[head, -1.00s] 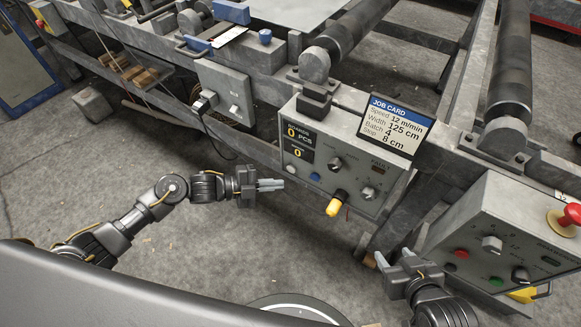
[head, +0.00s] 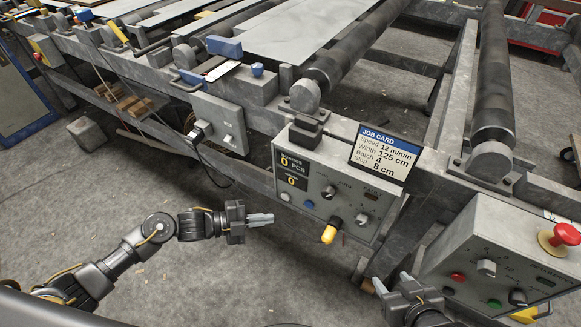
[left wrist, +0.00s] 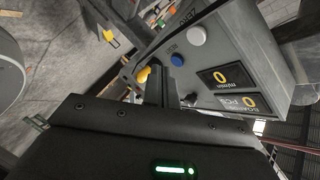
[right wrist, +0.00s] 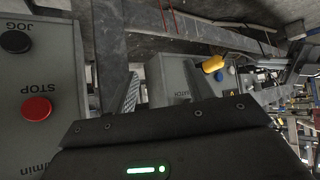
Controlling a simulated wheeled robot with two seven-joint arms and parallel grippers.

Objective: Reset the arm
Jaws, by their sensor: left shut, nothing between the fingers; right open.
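My left gripper (head: 260,219) is shut and empty. It hangs in the air at the left of the grey control panel (head: 330,207), apart from it in the head view. Its fingers (left wrist: 160,86) show in the left wrist view with the panel behind them. My right gripper (head: 392,280) is open and empty, low between that panel and the grey box at the right.
The panel has a yellow knob (head: 329,234) and displays reading 0. A job card (head: 384,155) stands above it. The grey box (head: 505,255) has a red mushroom button (head: 565,234). Rollers (head: 491,90) and a steel frame lie behind. Open concrete floor (head: 60,200) is at the left.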

